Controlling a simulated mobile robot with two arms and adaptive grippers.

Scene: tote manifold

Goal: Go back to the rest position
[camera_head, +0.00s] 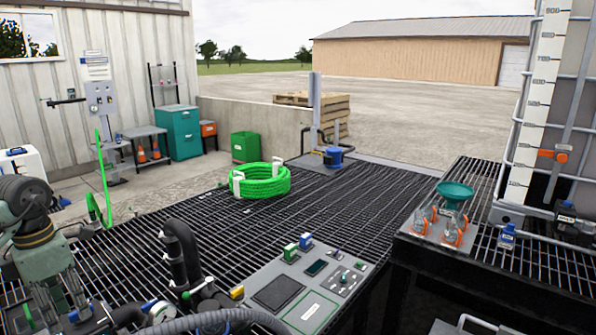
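My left arm comes in from the left edge, and my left gripper (62,305) points down at the lower left. It is above or beside dark pipe fittings with blue and white parts (150,308); I cannot tell whether it touches them. Its fingertips are partly lost against the fittings and the grating, so its opening is unclear. My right arm and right gripper do not show.
A black grating deck (330,215) carries a coiled green hose (262,186), a black upright pipe (185,250) and a grey control panel (300,288). At the right, a raised grating holds a teal funnel (455,191) by a tall tank (565,110). The deck's middle is clear.

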